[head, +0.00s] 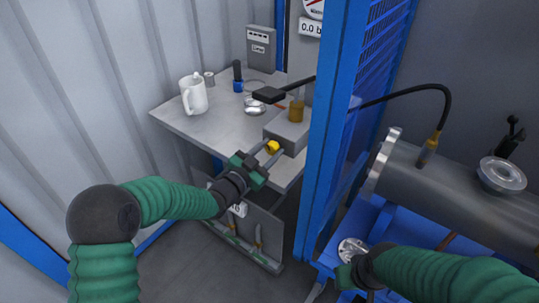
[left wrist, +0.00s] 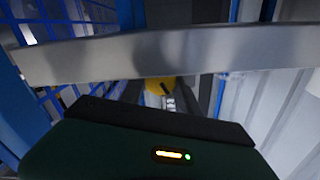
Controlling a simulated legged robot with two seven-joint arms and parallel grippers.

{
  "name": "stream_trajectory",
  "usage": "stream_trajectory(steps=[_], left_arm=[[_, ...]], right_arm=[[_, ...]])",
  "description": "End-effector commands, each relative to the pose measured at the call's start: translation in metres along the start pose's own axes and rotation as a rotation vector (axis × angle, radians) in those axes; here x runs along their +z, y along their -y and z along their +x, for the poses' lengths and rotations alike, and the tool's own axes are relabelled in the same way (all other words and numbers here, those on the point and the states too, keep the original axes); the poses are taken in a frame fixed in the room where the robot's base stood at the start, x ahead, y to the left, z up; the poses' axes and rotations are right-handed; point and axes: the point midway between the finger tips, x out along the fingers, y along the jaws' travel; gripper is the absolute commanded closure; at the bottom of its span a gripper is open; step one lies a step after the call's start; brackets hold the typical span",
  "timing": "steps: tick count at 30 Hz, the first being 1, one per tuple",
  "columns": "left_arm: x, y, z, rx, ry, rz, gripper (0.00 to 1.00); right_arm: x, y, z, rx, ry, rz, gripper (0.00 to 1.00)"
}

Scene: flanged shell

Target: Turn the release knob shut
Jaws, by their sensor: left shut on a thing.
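The yellow release knob (head: 272,147) sits on the front of a grey block (head: 288,131) at the table's right front. My left gripper (head: 265,156) reaches up to it and is shut on it, with the fingers on either side. In the left wrist view the yellow knob (left wrist: 160,88) shows just under a wide metal bar, partly hidden by the gripper's dark body. My right gripper (head: 357,264) is low at the right, by a round silver flange (head: 352,249). Its fingers are too hidden to tell their state.
The metal table (head: 225,131) holds a white jug (head: 193,95), a blue-based item (head: 238,84) and a small silver part (head: 255,107). A blue post (head: 333,150) stands close right of the block. A steel cylinder (head: 455,190) with a black hose lies beyond it.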

Motion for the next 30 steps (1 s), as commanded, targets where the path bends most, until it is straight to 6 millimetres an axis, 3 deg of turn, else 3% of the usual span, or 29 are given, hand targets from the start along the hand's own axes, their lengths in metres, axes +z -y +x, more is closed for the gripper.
stream_trajectory(steps=[3,15,30], left_arm=[[0.004,-0.002,0.0,-0.001,-0.001,0.11,1.0],[0.003,-0.003,0.0,-0.001,-0.001,0.395,1.0],[0.001,-0.003,0.0,0.001,0.001,0.497,1.0]], right_arm=[[0.003,0.0,0.014,0.0,0.0,0.0,0.62],[0.009,0.0,0.039,0.0,0.0,0.0,0.62],[0.011,0.0,0.046,0.0,0.0,0.0,0.62]])
